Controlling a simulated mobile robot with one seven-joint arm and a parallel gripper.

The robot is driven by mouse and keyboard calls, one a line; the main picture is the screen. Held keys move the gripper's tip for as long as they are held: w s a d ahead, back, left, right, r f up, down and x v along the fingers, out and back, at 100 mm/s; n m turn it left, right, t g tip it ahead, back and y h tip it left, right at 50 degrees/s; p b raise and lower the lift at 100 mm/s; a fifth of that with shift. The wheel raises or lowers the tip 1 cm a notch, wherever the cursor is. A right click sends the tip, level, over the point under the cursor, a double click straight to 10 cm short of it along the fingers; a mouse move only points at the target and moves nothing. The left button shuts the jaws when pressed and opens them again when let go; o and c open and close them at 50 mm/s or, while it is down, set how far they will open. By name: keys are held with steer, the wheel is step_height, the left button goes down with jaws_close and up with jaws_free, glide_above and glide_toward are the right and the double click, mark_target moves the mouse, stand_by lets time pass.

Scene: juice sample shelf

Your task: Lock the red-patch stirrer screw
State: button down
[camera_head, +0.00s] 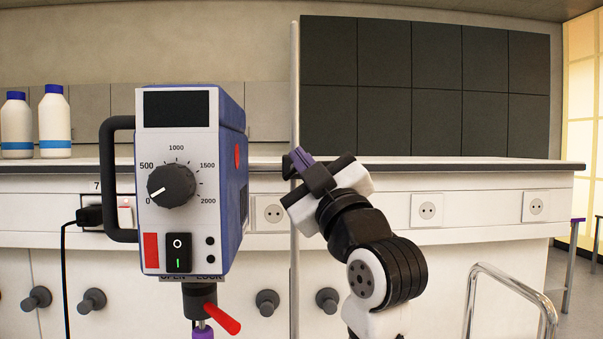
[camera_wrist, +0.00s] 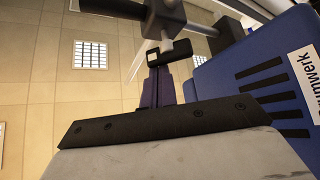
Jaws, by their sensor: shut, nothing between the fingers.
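The blue stirrer (camera_head: 240,200) hangs left of centre in the head view, with a dial, a switch and a red patch (camera_head: 151,250) on its front. Below it a red lever (camera_head: 222,317) sticks out to the lower right from a dark collar, under a partly covered OPEN/LOCK label (camera_head: 190,278). My gripper (camera_head: 299,158) is right of the stirrer, by the upright rod, with its fingers shut and empty. In the wrist view my purple fingers (camera_wrist: 155,78) point at a black piece on a metal stem (camera_wrist: 170,53); I cannot tell whether they touch. The stirrer's blue side (camera_wrist: 250,75) is to the right.
The upright metal rod (camera_head: 295,120) stands close to my fingers. White bottles (camera_head: 54,122) stand at the far left on the bench. A plug and black cable (camera_head: 88,217) are left of the stirrer. A metal rail (camera_head: 510,285) is at the lower right.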

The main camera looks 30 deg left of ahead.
steer(key=shift+w+d+f+m+t+h+b, duration=0.15)
steer(key=shift+m+t+b, duration=0.25)
steer(key=shift+m, duration=0.2)
steer(key=shift+w+f+m+t+h+b, duration=0.15)
steer(key=shift+m+t+b, duration=0.1)
steer(key=shift+m+t, duration=0.25)
steer(key=shift+s, duration=0.1)
stand_by(0.7)
